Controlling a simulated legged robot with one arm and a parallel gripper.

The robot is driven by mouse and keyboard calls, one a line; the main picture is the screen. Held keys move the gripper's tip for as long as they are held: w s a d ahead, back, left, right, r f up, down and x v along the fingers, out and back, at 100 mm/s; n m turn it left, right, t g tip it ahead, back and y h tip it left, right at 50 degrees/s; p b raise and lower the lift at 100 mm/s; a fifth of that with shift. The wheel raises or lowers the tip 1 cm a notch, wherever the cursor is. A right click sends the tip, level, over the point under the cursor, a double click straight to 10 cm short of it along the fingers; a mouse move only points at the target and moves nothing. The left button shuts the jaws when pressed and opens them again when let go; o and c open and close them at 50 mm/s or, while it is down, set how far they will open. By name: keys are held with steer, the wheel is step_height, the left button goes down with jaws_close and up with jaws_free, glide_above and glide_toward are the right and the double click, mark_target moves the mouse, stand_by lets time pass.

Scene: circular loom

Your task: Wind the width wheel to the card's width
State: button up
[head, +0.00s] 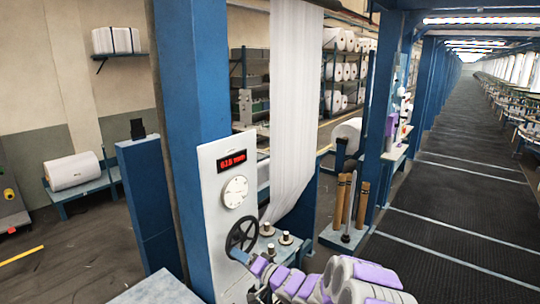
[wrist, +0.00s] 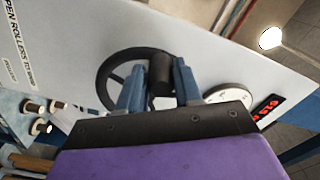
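The black width wheel (head: 243,234) is on the lower part of a white panel (head: 213,160). A red digital readout (head: 232,161) above it appears to show 618 mm, the last digit unclear. A round white dial (head: 236,192) sits between them. In the wrist view, the wheel's rim (wrist: 107,75) and upright black handle (wrist: 160,76) show close up. My gripper (wrist: 160,84) has its two blue fingers on either side of the handle, which fills the gap. In the head view my gripper (head: 252,262) is at the wheel's lower edge. I cannot make out a width card.
Several small rollers (head: 268,240) stand right of the wheel, under the hanging white fabric (head: 292,110). A blue post (head: 195,90) is behind the panel. Brown tubes (head: 362,205) stand farther right. A dark aisle (head: 460,190) runs clear at right.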

steer(key=o, duration=0.4)
steer(key=shift+o, duration=0.2)
steer(key=p+v, duration=0.1)
steer(key=v, duration=0.7)
